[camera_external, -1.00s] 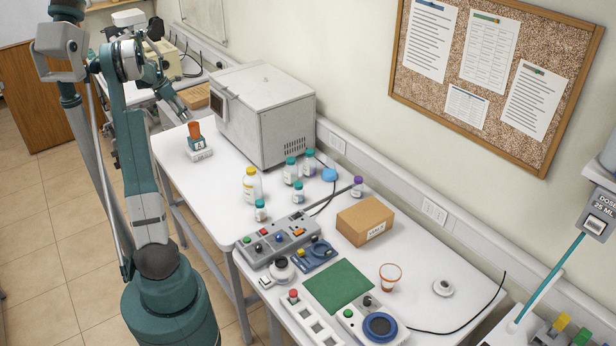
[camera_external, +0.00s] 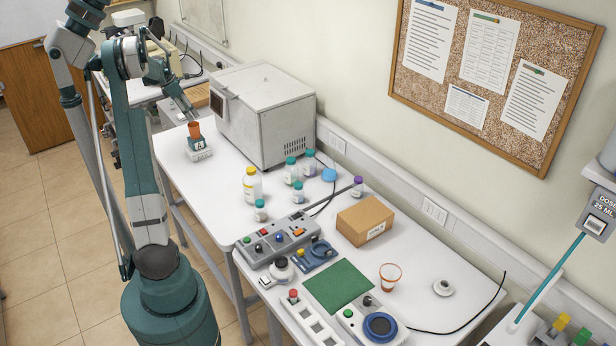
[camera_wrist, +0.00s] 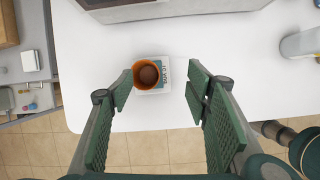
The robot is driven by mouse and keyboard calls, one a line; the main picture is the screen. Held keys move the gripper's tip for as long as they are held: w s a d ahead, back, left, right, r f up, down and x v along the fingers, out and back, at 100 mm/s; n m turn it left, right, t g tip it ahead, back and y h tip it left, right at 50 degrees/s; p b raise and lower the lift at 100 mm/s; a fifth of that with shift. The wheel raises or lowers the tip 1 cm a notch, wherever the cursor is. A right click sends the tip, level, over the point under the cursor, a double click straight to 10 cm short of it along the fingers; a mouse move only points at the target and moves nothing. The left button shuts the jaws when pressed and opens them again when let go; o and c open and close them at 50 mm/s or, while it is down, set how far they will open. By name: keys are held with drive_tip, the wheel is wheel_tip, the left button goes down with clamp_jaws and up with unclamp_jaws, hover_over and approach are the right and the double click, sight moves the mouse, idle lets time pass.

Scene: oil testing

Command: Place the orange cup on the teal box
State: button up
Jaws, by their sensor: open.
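The orange cup (camera_external: 194,130) stands upright on the teal box (camera_external: 197,143), at the far left end of the white table. In the wrist view the cup (camera_wrist: 147,75) is seen from above, with a dark inside. It covers much of the box, whose lettered teal edge (camera_wrist: 165,76) shows to its right. My gripper (camera_external: 190,113) is just above the cup in the external view. In the wrist view my gripper (camera_wrist: 160,84) is open, one finger on each side of the cup and box, with gaps visible on both sides.
A white base (camera_external: 200,155) lies under the box. A large grey oven (camera_external: 265,115) stands to the right. Several bottles (camera_external: 252,185) stand in front of it. A cardboard box (camera_external: 365,220) and control panels (camera_external: 276,240) are farther right. The table is clear around the cup's left side.

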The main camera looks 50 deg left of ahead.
drive_tip(key=w+d+r+m, duration=0.4)
drive_tip(key=d, duration=0.7)
drive_tip(key=w+d+r+m, duration=0.3)
drive_tip(key=w+d, duration=0.2)
drive_tip(key=d, duration=0.5)
drive_tip(key=w+d+r+m, duration=0.4)
drive_tip(key=d, duration=0.7)
drive_tip(key=s+d+r+m+y, duration=0.2)
drive_tip(key=d+m, duration=0.7)
drive_tip(key=d, duration=1.6)
drive_tip(key=s+d+f+m+t, duration=0.1)
drive_tip(key=s+d+f+m, duration=0.1)
drive_tip(key=s+d+m, duration=0.3)
drive_tip(key=s+d+f+m+t+h, duration=0.1)
drive_tip(key=s+d+m, duration=0.3)
drive_tip(key=d, duration=0.8)
drive_tip(key=s+d+f+m+h, duration=0.1)
drive_tip(key=s+d+f+m, duration=0.2)
drive_tip(key=s+d+m, duration=0.2)
drive_tip(key=s+d, duration=0.1)
drive_tip(key=d, duration=0.2)
drive_tip(key=shift+s+d+m+t, duration=0.25)
drive_tip(key=shift+d+m+t, duration=0.05)
drive_tip(key=shift+t, duration=0.1)
